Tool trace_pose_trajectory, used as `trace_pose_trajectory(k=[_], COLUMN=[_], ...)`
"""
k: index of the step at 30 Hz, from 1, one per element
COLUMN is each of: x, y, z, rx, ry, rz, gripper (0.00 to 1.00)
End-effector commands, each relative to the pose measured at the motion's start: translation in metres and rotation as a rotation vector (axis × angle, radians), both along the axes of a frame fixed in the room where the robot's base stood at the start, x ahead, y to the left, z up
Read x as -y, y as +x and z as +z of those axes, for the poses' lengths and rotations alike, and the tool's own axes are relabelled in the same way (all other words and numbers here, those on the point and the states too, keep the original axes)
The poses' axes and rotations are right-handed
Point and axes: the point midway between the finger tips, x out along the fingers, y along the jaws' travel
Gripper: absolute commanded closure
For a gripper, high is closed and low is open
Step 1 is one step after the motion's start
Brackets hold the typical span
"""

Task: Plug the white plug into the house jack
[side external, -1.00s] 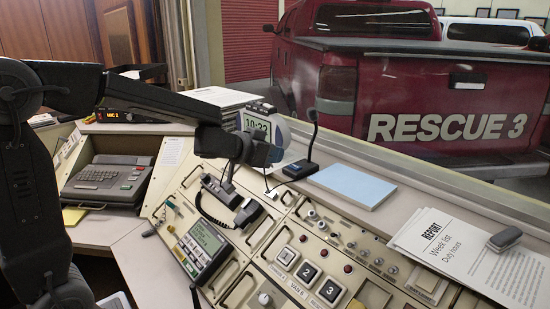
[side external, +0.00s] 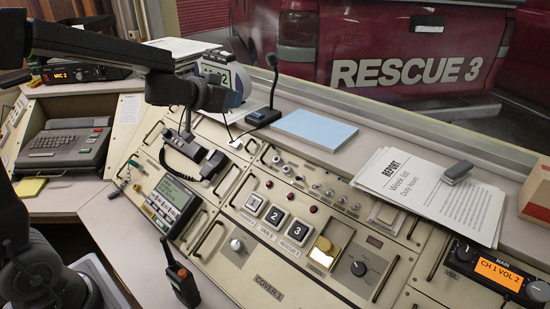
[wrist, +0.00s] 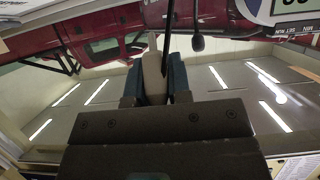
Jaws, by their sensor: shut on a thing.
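My gripper (side external: 222,98) hangs above the sloping console, in front of the clock. In the wrist view my gripper (wrist: 154,83) has its two bluish fingers closed on the pale white plug (wrist: 153,72), whose narrow tip points away from the palm. The plug cannot be made out in the side view. A thin dark cord drops from near the gripper to a small white block (side external: 235,143) on the console. Small round sockets or knobs (side external: 287,170) line the upper panel. Their labels are too small to read, so I cannot tell which is the house jack.
The clock (side external: 236,80), desk microphone (side external: 263,117) and blue pad (side external: 315,130) stand along the back ledge. A black handset (side external: 183,148) lies below my gripper. A handheld radio (side external: 182,283) stands at the front. Papers (side external: 420,185) lie at right.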

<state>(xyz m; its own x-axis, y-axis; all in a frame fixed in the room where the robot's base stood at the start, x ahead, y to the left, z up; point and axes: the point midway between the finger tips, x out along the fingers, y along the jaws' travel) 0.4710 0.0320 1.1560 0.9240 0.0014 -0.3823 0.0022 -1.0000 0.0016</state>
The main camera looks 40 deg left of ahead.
Motion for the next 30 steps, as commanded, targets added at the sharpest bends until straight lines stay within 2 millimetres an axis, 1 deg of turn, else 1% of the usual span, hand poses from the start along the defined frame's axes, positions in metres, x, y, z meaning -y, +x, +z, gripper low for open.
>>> trace_pose_trajectory(k=[14,17,20,24,27,30], x=[0.000,0.004,0.017,0.042,0.059,0.071], y=[0.000,0.004,0.015,0.033,0.041,0.046], z=[0.000,-0.005,-0.022,-0.054,-0.076,-0.091], rx=[0.000,-0.008,-0.027,-0.040,-0.034,-0.020], ry=[0.001,0.023,0.095,0.237,0.325,0.386], rz=[-0.001,-0.033,-0.135,-0.348,-0.488,-0.591], gripper=[1.00,1.00,1.00,1.00,1.00,1.00])
